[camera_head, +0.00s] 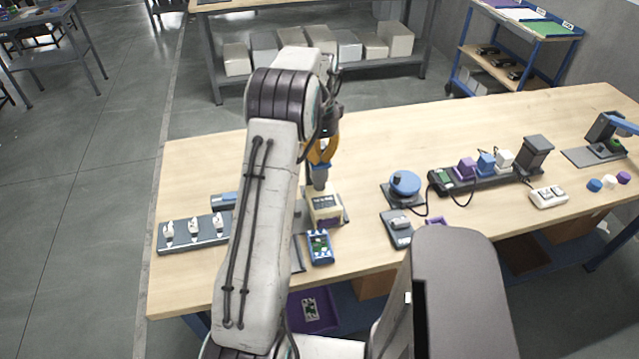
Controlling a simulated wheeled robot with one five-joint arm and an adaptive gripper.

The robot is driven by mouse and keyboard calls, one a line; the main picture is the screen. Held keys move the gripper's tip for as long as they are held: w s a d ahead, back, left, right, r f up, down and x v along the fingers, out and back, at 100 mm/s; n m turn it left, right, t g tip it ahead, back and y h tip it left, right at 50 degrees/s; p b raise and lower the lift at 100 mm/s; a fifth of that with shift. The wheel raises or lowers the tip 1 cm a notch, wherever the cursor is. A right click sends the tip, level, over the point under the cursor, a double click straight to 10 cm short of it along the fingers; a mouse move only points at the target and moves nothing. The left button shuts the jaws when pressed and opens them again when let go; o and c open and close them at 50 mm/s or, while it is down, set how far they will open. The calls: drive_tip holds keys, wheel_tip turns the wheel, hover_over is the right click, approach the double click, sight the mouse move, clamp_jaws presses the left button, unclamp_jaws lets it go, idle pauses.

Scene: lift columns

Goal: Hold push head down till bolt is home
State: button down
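My gripper (321,158), with orange fingers, points down over the work table near the picture's middle. A blue and grey piece (319,176), which looks like the push head, sits between and below the fingertips, and they appear closed on it. Its lower end is right above or against the top of a cream block with a dark base (325,207); I cannot tell whether they touch. The bolt is not discernible; it is hidden or too small. My arm covers the area left of the block.
A blue-framed circuit board (320,247) lies in front of the block. A dark strip with white pieces (195,233) is at left. A blue round device (404,184), a grey device (397,228) and a power strip (480,181) stand to the right. The table's back is clear.

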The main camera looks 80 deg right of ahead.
drive_tip(key=shift+r, duration=0.1)
drive_tip(key=shift+r+p, duration=2.4)
drive_tip(key=shift+r, duration=0.35)
drive_tip(key=shift+r+p, duration=0.45)
drive_tip(key=shift+r, duration=0.75)
